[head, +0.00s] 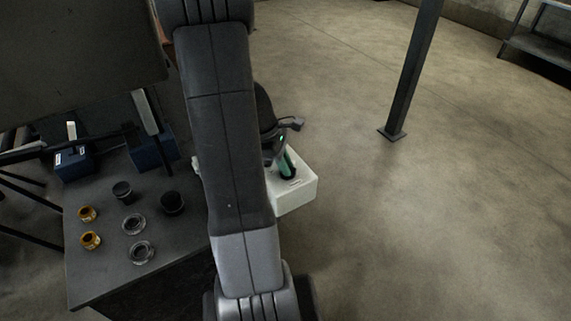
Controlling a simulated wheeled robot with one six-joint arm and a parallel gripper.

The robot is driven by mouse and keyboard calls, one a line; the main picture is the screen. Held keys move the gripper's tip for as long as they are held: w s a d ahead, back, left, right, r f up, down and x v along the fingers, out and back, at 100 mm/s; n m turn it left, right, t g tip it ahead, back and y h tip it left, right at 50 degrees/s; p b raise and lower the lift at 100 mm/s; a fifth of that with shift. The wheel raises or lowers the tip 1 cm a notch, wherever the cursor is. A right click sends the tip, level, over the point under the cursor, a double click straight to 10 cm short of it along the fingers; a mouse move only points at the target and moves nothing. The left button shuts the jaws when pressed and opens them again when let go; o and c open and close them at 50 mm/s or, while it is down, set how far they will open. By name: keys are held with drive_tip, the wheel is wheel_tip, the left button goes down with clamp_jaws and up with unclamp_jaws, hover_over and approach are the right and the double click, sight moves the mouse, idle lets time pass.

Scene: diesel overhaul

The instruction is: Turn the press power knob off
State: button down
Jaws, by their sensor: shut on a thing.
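A white box (296,198) stands at the right edge of the dark table, partly behind my arm. My gripper (288,175) is at the top of this box, pointing down, with its upper part half covered by my own arm. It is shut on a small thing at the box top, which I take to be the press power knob. The knob is hidden by the gripper, so its setting cannot be seen. A green part and a small green light show just above the fingertips.
The dark table (105,270) holds two amber rings (88,227), two clear rings (141,252) and two black round parts (172,203). Blue blocks (152,150) stand behind them. A dark post (411,75) rises from the open concrete floor at right. A shelf (540,45) is far right.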

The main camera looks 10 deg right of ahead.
idle(0.3)
drive_tip(key=c, duration=1.4)
unclamp_jaws()
drive_tip(key=shift+r, duration=0.1)
drive_tip(key=v, duration=1.3)
drive_tip(key=shift+a+r, duration=0.1)
drive_tip(key=shift+r, duration=0.3)
drive_tip(key=shift+f, duration=0.1)
drive_tip(key=x, duration=1.4)
drive_tip(key=shift+w, duration=0.1)
drive_tip(key=shift+a, duration=0.1)
